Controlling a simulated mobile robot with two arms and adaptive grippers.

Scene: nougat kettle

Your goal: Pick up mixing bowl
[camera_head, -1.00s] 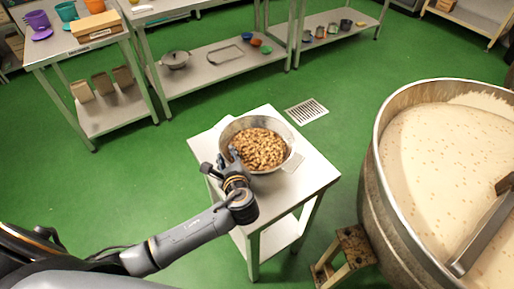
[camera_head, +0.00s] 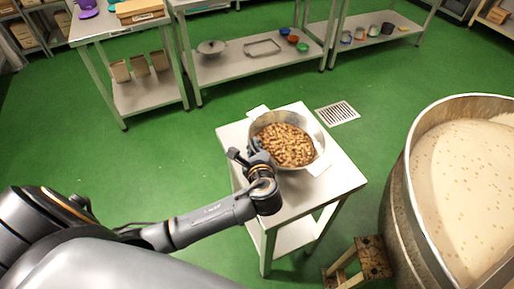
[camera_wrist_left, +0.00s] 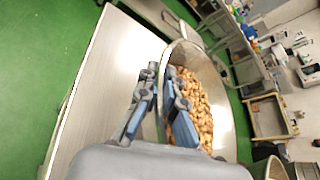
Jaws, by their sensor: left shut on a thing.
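The mixing bowl (camera_head: 316,137) is a round metal bowl with flat side handles, filled with brown nuts. It is upright over the small white table (camera_head: 338,180); I cannot tell whether its base touches the top. It also shows in the left wrist view (camera_wrist_left: 225,110). My left gripper (camera_head: 254,149) is shut on the bowl's near-left rim. In the left wrist view its fingers (camera_wrist_left: 162,90) straddle the rim, one finger inside by the nuts. The bowl's base is hidden. My right gripper is not in view.
A large kettle (camera_head: 398,205) of pale nougat stands at the right, with a small brown step stool (camera_head: 372,256) beside it. Shelved metal tables (camera_head: 150,95) line the back. Green floor (camera_head: 130,165) is open left of the small table.

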